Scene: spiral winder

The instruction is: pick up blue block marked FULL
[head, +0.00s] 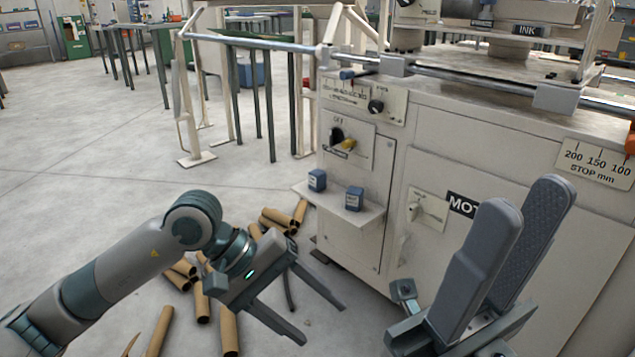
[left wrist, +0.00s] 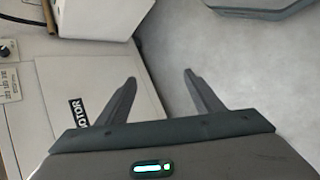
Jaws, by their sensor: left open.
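Two small blue blocks stand on a narrow white shelf (head: 338,214) on the front of the cream machine. One blue block (head: 317,180) is at the shelf's left end. The other blue block (head: 354,199) is nearer its middle. Each has a pale label, too small to read, so I cannot tell which is marked FULL. My left gripper (head: 323,325) is open and empty, below and in front of the shelf. In the left wrist view its fingers (left wrist: 160,78) are apart with nothing between them. My right gripper (head: 530,195) is open and empty at the right, before the machine.
Several brown cardboard tubes (head: 203,301) lie on the floor around my left forearm. A metal bar (head: 250,43) reaches left above the shelf. Floor at the left is clear.

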